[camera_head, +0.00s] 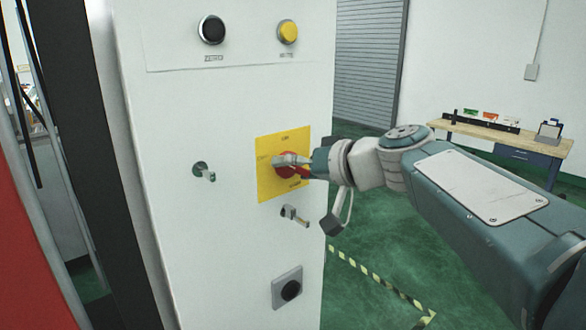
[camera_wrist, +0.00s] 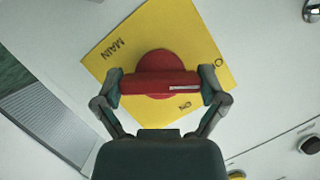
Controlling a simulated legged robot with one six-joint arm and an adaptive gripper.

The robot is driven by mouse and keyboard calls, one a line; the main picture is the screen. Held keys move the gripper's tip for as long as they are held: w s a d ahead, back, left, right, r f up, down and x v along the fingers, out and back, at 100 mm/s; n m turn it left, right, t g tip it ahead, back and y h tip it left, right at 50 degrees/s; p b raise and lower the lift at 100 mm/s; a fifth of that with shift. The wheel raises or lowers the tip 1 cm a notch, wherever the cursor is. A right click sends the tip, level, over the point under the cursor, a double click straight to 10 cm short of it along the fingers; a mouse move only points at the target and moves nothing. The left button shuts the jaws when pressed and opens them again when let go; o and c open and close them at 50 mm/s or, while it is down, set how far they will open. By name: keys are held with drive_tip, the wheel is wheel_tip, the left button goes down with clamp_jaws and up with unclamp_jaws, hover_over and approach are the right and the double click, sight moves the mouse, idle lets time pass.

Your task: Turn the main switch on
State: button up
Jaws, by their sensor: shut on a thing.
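The main switch is a red rotary handle on a yellow plate (camera_head: 268,185), on the front of a white cabinet. In the wrist view the red handle (camera_wrist: 160,86) lies crosswise, and a white mark on its right end lies between the "ON" lettering and a partly hidden label starting with "O". "MAIN" is printed on the left of the plate (camera_wrist: 130,30). My gripper (camera_wrist: 161,82) is shut on the handle, one finger at each end. In the head view my gripper (camera_head: 293,164) covers part of the red knob.
On the white cabinet (camera_head: 220,110) are a black button (camera_head: 212,30), a yellow button (camera_head: 287,32), two small key-like levers (camera_head: 203,172) (camera_head: 294,215) and a black round socket or knob (camera_head: 290,290). A workbench (camera_head: 500,138) stands behind at right. Green floor is open between.

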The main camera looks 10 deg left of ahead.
drive_tip(key=m+y, duration=0.2)
drive_tip(key=m, duration=0.2)
drive_tip(key=shift+f+g, duration=0.15)
drive_tip(key=shift+g, duration=0.25)
drive_tip(key=m+y, duration=0.2)
drive_tip(key=m, duration=0.3)
drive_tip(key=shift+f+y, duration=0.1)
drive_tip(key=shift+y, duration=0.2)
drive_tip(key=o, duration=0.8)
drive_tip(key=v, duration=1.2)
